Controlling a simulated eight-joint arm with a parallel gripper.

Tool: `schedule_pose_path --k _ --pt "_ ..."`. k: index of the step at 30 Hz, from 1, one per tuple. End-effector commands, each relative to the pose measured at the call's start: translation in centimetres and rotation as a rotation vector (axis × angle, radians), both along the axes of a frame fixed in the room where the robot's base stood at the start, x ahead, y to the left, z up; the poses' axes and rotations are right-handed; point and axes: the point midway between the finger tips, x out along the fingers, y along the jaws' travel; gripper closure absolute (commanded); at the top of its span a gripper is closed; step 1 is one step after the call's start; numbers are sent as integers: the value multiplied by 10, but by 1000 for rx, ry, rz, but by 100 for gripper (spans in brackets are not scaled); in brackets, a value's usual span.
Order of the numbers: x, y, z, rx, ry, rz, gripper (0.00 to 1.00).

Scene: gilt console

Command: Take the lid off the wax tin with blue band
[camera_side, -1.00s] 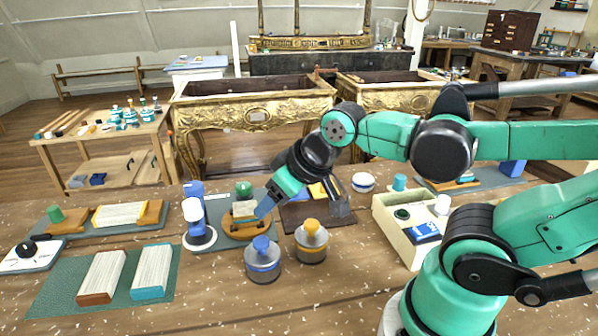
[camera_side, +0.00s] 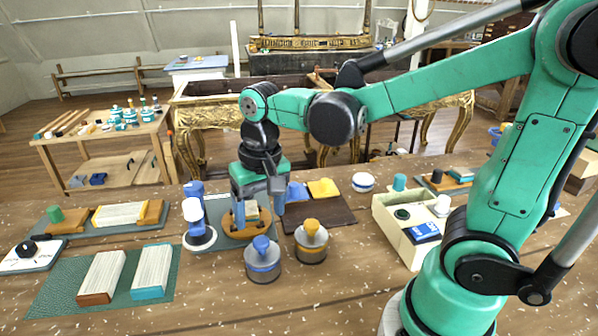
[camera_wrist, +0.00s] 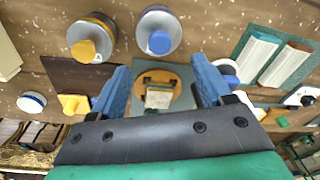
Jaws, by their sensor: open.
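The grey tin with a blue knob on its lid (camera_side: 262,259) stands on the table in front of my gripper. A blue band shows around its side and its lid is on. It also shows in the wrist view (camera_wrist: 158,22), at the top centre. A similar grey tin with a yellow knob (camera_side: 311,249) stands just right of it in the side view. My gripper (camera_side: 258,208) points down with blue fingers apart and empty. It is behind the blue-knobbed tin, above a wooden block (camera_wrist: 172,98) on a grey-blue mat (camera_wrist: 182,76).
A white round container with a dark blue stripe (camera_side: 363,183) stands behind right. A cream box (camera_side: 387,230) is at right. A blue-and-white upright object (camera_side: 199,235) stands left of my gripper.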

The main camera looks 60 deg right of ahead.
Motion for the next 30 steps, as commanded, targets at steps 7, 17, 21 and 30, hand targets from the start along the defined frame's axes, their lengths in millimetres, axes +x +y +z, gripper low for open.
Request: schedule_pose_path --k 7,17,21,30 --pt "4 2 -11 0 90 -72 28" --pt "4 2 -47 -1 88 -70 28" --pt "4 2 -58 -1 87 -70 28" --pt "4 2 -63 -1 87 -69 28"
